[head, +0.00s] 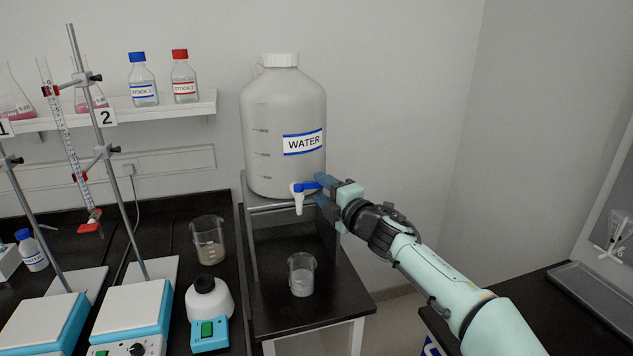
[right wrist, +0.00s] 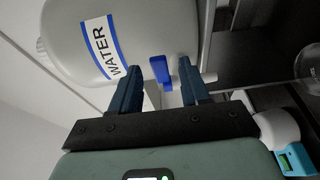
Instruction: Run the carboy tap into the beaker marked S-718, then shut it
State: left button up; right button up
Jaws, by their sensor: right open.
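The white carboy (head: 283,115) labelled WATER stands on a raised metal stand. Its white tap (head: 298,200) has a blue lever (head: 306,186) at the base of the carboy. My right gripper (head: 318,190) is open at the tap, coming from the right. In the right wrist view, the blue lever (right wrist: 160,70) shows between the two open fingers (right wrist: 160,83), with space on both sides. A glass beaker (head: 301,278) stands on the black surface below the tap; no marking is readable on it, and no stream shows. My left gripper is out of view.
Another beaker (head: 208,243) with brownish contents stands left of the stand (head: 252,240). A white bottle-like vessel (head: 209,298), stirrer plates (head: 131,318) and burette stands fill the left bench. A shelf (head: 150,110) holds stock bottles. A grey tray (head: 600,300) lies at right.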

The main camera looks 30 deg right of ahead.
aim_at(318, 184)
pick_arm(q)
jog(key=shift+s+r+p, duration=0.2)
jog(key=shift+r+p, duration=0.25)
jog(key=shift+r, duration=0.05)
pick_arm(e)
jog(key=shift+w+a, duration=0.1)
jog(key=shift+w, duration=1.5)
grip_shut()
jog(key=shift+w+r+n+y+p, duration=0.2)
jog(key=shift+n+y+p, duration=0.15)
jog(key=shift+p, duration=0.8)
jog(key=shift+f+n+y+p, duration=0.1)
jog(key=shift+n+y+p, duration=0.25)
jog(key=shift+y+p, duration=0.45)
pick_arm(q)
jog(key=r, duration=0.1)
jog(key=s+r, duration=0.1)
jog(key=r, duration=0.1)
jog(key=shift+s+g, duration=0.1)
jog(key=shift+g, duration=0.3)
pick_arm(e)
grip_release()
jog(key=shift+f, duration=0.1)
